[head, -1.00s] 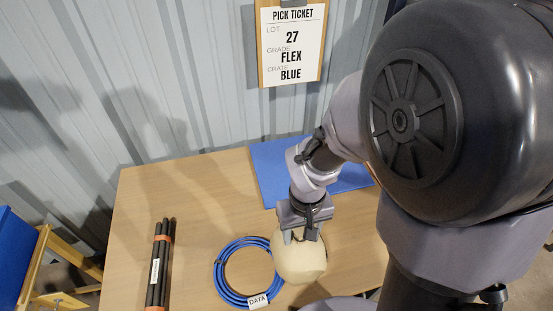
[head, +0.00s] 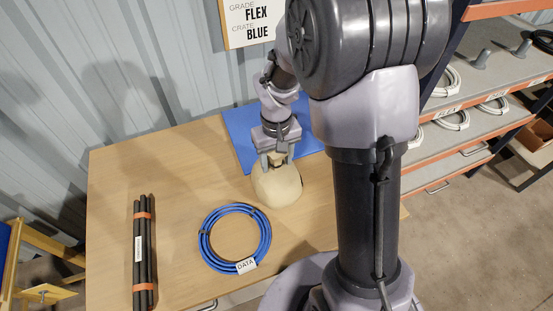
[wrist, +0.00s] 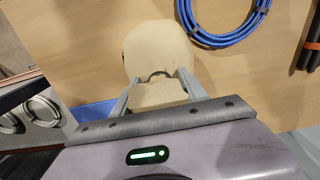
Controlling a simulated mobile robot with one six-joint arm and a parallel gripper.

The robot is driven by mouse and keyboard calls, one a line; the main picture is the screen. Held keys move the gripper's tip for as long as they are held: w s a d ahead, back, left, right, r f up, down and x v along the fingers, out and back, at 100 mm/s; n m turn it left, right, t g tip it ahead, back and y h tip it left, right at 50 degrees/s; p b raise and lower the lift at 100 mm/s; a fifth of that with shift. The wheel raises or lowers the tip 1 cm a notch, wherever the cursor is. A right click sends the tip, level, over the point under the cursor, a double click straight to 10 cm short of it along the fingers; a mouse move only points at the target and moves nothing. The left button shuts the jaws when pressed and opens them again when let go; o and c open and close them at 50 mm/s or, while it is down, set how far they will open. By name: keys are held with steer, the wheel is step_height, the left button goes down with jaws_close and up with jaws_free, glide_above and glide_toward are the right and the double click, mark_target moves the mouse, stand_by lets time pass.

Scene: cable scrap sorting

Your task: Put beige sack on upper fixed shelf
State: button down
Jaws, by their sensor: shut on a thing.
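The beige sack (head: 277,188) is a rounded, pale bundle over the wooden table, right of the blue cable coil. My gripper (head: 275,160) comes down on it from above and is shut on its top. In the wrist view the sack (wrist: 160,50) sits between the two fingers of my gripper (wrist: 157,78). I cannot tell whether the sack touches the table. A shelf unit (head: 475,121) with several levels stands at the right, partly hidden by my arm. Its upper levels are cut off by the picture's edge.
The blue DATA cable coil (head: 207,246) lies left of the sack. Black bundled rods (head: 143,250) lie at the table's left. A blue mat (head: 238,135) lies behind the sack. White cable coils (head: 452,119) rest on the shelves. A ticket board (head: 250,22) hangs on the wall.

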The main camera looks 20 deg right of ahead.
steer(key=shift+f, duration=0.8)
steer(key=shift+f+b, duration=0.2)
steer(key=shift+b, duration=0.15)
steer(key=c, duration=0.6)
jaws_free()
